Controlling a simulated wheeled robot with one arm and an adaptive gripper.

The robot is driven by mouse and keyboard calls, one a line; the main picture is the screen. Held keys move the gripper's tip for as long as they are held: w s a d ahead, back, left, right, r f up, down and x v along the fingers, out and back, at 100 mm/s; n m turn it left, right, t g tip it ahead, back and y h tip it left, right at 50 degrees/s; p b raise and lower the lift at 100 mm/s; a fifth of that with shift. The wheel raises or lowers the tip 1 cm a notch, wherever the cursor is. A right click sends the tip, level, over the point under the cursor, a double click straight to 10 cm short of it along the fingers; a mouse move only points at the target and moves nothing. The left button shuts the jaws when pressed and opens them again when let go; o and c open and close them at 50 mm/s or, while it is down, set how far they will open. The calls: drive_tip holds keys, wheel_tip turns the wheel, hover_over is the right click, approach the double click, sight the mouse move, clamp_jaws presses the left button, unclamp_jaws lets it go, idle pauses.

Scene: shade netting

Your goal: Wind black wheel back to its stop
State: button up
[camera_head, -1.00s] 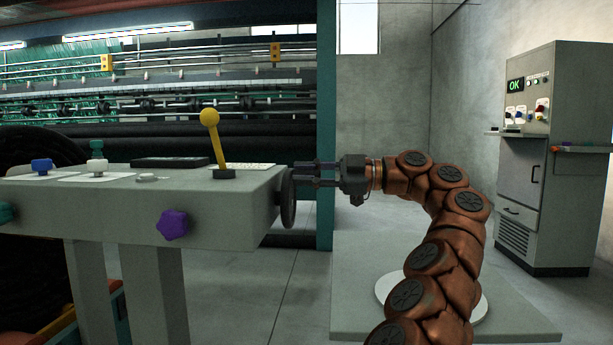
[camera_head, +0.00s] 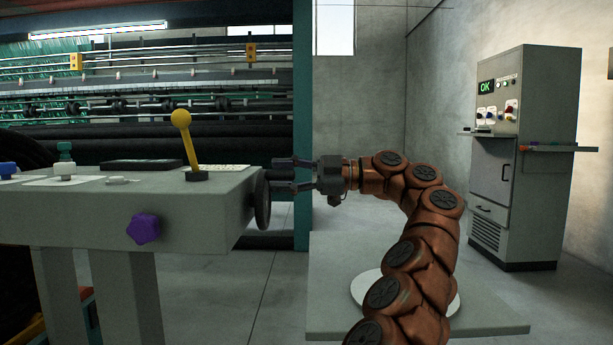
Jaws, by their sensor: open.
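The black wheel (camera_head: 263,201) is mounted on the right end face of the grey control bench (camera_head: 190,215) and shows nearly edge-on. My gripper (camera_head: 276,175) is to the right of the wheel, pointing left at it, with its two dark fingers spread apart. The fingertips are at the wheel's upper right edge. I cannot tell whether they touch it. Nothing shows between the fingers. The wheel's face and any stop mark are hidden at this angle.
A yellow-knobbed lever (camera_head: 185,140) stands on the bench top, with a purple knob (camera_head: 143,228) on its front. A green post (camera_head: 302,120) rises behind my gripper. A grey cabinet (camera_head: 525,160) with an OK display stands at the right.

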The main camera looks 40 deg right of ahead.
drive_tip(key=v, duration=0.7)
idle(0.9)
idle(0.7)
